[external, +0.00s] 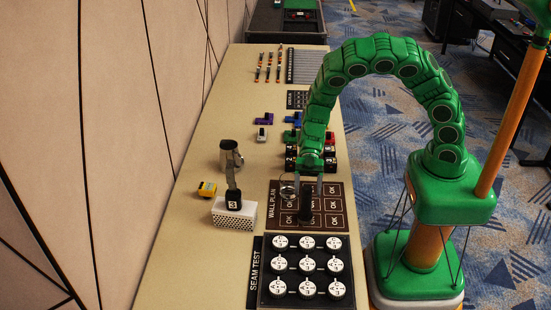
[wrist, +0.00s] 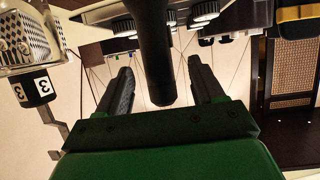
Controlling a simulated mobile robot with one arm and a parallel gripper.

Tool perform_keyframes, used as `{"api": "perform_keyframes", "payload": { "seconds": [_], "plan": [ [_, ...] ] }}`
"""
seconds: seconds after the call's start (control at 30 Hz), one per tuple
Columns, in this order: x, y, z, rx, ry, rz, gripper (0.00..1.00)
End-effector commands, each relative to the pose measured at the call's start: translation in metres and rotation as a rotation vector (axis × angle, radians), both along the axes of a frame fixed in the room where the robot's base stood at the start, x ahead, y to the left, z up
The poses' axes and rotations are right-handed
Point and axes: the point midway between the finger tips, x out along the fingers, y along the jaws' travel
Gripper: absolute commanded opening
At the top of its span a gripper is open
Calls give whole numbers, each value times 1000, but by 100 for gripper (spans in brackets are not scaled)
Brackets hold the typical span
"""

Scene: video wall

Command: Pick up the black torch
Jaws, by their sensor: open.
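The black torch (external: 305,207) is a dark cylinder that appears to stand upright on the dark WALL PLAN board (external: 275,214). In the wrist view the torch (wrist: 154,45) shows between my two fingers, with a visible gap on each side. My gripper (external: 308,196) is open and points down over the board, its fingers on either side of the torch. In the wrist view the gripper (wrist: 160,68) holds nothing. The torch's contact with the board is partly hidden in the external view.
A white perforated box (external: 243,217) with a black numbered block (external: 233,199) stands close left. The SEAM TEST board (external: 267,300) with white discs lies in front. The table's left side is clear.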

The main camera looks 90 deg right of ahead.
Motion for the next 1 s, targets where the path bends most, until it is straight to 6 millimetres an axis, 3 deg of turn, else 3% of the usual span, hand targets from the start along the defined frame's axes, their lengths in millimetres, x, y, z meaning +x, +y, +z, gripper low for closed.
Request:
{"api": "perform_keyframes", "payload": {
  "seconds": [0.63,1.0],
  "plan": [
    [5,46,-25,0,-2,0,67],
    [5,51,-27,0,-3,-1,67]
  ]
}}
